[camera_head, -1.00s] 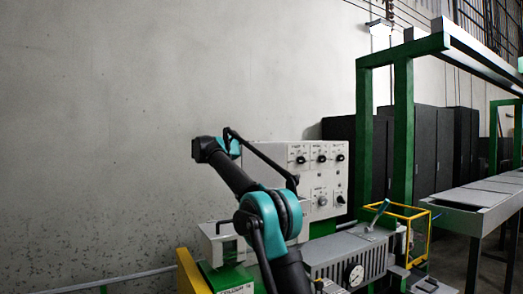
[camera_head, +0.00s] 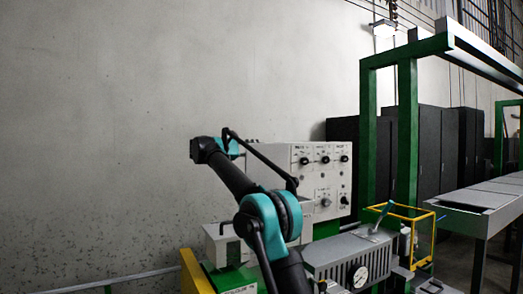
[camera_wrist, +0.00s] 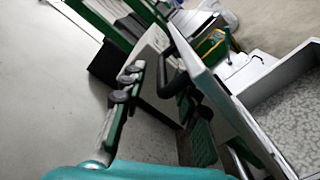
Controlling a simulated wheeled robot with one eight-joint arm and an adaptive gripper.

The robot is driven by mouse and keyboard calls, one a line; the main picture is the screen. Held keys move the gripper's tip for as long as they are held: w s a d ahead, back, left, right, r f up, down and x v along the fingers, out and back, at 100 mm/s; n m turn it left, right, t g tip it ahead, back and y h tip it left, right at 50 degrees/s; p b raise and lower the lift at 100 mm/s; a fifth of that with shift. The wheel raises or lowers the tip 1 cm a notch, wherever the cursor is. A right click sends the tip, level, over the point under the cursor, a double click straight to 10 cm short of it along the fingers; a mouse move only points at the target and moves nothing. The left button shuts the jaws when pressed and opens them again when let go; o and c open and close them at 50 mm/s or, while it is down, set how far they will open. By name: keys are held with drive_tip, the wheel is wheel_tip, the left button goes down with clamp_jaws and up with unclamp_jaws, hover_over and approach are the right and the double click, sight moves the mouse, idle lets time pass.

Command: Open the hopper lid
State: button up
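The hopper (camera_wrist: 312,52) is a pale open-topped box at the right of the wrist view, with speckled grains inside. Its lid (camera_wrist: 222,98) stands raised and tilted beside the opening, with a black bar handle (camera_wrist: 173,66) on its outer face. My gripper (camera_wrist: 160,82) is open, one finger left of the handle and the other low against or near the lid face. I cannot tell whether either finger touches. In the head view the hopper (camera_head: 216,248) is a white box partly hidden by my arm, and my gripper is hidden.
A white control panel (camera_head: 325,165) with knobs stands behind the machine. A grey ribbed housing (camera_head: 340,252) with a gauge is right of my arm. A yellow guard frame (camera_head: 432,235) and green posts (camera_head: 407,135) stand further right. Bare wall lies left.

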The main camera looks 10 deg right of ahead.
drive_tip(key=v, duration=1)
